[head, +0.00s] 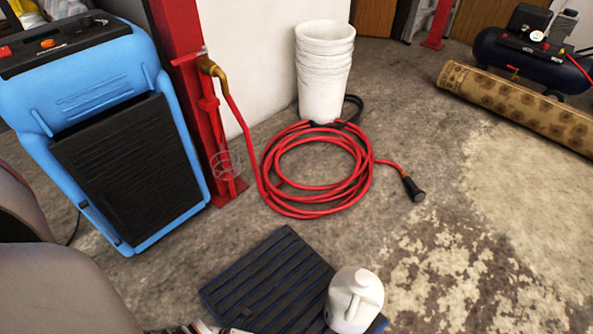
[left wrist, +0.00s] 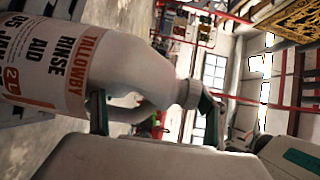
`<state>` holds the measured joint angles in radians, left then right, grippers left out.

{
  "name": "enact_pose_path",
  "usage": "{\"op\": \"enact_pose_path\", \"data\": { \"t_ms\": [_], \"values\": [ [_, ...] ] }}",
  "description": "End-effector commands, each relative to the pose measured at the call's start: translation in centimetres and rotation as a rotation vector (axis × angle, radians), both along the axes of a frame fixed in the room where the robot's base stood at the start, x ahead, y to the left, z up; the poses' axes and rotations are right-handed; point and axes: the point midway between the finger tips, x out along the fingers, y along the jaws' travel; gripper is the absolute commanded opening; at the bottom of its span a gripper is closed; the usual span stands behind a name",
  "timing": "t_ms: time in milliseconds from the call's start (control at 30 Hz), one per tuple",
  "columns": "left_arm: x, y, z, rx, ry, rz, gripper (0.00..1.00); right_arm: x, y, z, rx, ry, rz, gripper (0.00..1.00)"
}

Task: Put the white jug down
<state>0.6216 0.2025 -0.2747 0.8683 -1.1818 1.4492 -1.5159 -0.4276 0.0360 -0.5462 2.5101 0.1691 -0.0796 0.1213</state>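The white jug (head: 356,296) shows in the head view at the bottom, seen from above over a dark slatted mat (head: 262,276). Its base is hidden, so I cannot tell whether it touches the mat. In the left wrist view the jug (left wrist: 128,70) lies sideways across the picture, with its "Rinse Aid" label at left and its cap and handle between my fingers. My left gripper (left wrist: 152,103) has its two fingers wide apart, one near the handle's lower end and one beyond the cap. My right gripper is not in view.
A red hose coil (head: 318,170) lies behind the mat, with stacked white buckets (head: 325,75) beyond. A blue machine (head: 115,120) and red post (head: 205,120) stand at left. A rolled rug (head: 515,105) lies at right. Bare floor is free right of the mat.

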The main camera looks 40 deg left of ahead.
Motion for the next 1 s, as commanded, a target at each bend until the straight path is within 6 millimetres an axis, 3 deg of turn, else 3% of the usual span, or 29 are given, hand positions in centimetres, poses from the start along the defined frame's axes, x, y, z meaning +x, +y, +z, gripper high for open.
{"op": "enact_pose_path", "data": {
  "t_ms": [467, 1000],
  "values": [
    [-0.2, 0.3, 0.1, 0.003, 0.003, 0.0, 0.85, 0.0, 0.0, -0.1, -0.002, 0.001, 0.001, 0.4],
    [-5.3, 8.8, 0.1, 0.003, 0.004, -0.001, 0.85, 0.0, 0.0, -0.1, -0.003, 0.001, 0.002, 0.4]
  ]
}}
